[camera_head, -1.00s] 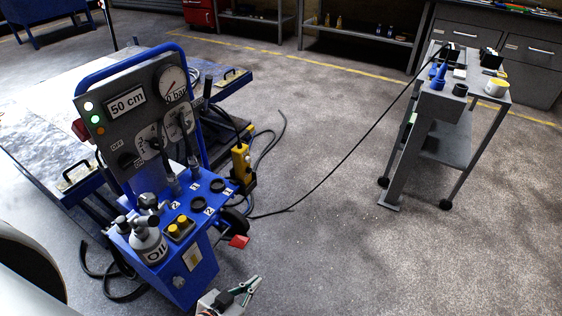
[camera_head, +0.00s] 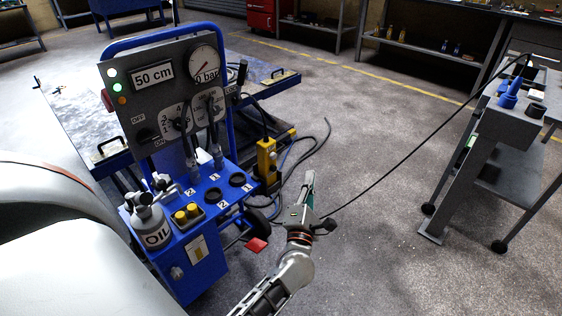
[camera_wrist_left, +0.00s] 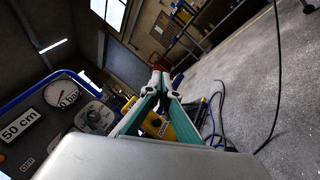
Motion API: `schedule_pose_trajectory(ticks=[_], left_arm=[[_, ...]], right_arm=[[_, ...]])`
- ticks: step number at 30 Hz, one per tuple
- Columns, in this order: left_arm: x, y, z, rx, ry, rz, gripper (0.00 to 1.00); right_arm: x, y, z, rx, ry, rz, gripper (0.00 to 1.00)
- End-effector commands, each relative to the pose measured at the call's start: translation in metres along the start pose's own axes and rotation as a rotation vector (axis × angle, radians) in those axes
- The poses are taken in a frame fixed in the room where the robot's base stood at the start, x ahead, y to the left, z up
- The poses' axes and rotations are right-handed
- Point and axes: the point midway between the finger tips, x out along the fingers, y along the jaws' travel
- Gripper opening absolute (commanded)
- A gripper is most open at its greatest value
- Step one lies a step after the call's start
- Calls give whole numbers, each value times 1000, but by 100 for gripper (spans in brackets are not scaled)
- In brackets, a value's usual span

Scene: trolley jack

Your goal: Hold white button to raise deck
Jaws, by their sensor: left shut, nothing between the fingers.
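The grey control panel (camera_head: 165,95) stands on a blue cart and reads "50 cm". On its left side is a pale lit round button or lamp (camera_head: 112,73), with a green and an orange one below it. The metal deck (camera_head: 68,125) lies low behind the cart. My left gripper (camera_head: 309,178) is shut and empty, pointing up, in front of and right of the cart, apart from the panel. In the left wrist view its teal fingers (camera_wrist_left: 158,78) meet at the tips, with the panel (camera_wrist_left: 35,115) at the left. My right gripper is not in view.
An oil bottle (camera_head: 150,225) and yellow knobs (camera_head: 187,213) sit on the cart. A black cable runs to a grey trolley (camera_head: 490,140).

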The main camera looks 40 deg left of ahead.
Motion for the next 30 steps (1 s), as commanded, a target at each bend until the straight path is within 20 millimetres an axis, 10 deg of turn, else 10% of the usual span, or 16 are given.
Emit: schedule_pose_trajectory(ticks=[9,30], left_arm=[[27,-18,-34,-389,210,88,0],[40,-9,-51,-414,221,99,0]], right_arm=[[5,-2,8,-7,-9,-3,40],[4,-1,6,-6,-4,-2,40]])
